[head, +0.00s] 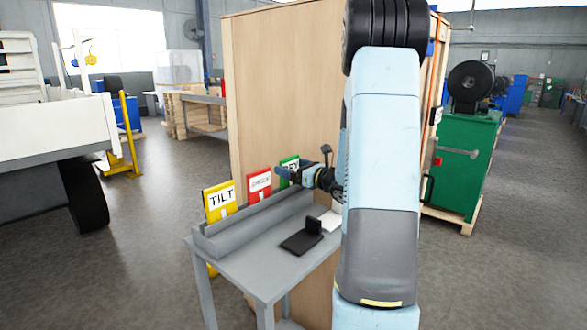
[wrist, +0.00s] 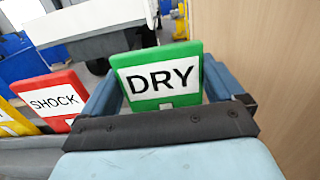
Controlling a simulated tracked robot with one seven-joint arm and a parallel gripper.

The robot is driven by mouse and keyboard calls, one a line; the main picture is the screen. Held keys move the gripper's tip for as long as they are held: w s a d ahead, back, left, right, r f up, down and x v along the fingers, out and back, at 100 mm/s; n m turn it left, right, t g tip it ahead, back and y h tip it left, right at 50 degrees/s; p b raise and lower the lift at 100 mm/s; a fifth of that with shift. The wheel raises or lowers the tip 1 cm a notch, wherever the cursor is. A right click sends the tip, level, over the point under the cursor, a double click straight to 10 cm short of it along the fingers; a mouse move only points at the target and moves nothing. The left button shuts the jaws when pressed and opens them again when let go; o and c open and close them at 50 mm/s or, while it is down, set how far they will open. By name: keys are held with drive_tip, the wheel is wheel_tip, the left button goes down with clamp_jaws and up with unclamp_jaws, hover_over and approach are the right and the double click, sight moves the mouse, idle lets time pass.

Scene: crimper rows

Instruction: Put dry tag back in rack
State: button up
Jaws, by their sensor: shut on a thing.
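The green dry tag (wrist: 162,77), with DRY on a white label, stands upright between the fingers of my gripper (head: 288,175). My gripper is shut on it, one finger at each side edge in the wrist view. In the head view the dry tag (head: 289,163) is partly hidden by my gripper. It is at the far end of the grey rack (head: 240,224), in line with the red shock tag (head: 259,185) and the yellow tilt tag (head: 219,201). I cannot tell whether its bottom edge sits in the rack.
The rack runs along the back of a grey table (head: 248,268). A black holder (head: 301,241) and a white block (head: 330,221) lie on the tabletop. A tall wooden panel (head: 275,90) rises close behind the rack's far end. The tabletop's near left part is clear.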

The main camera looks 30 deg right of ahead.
drive_tip(key=shift+f, duration=0.2)
drive_tip(key=o, duration=0.9)
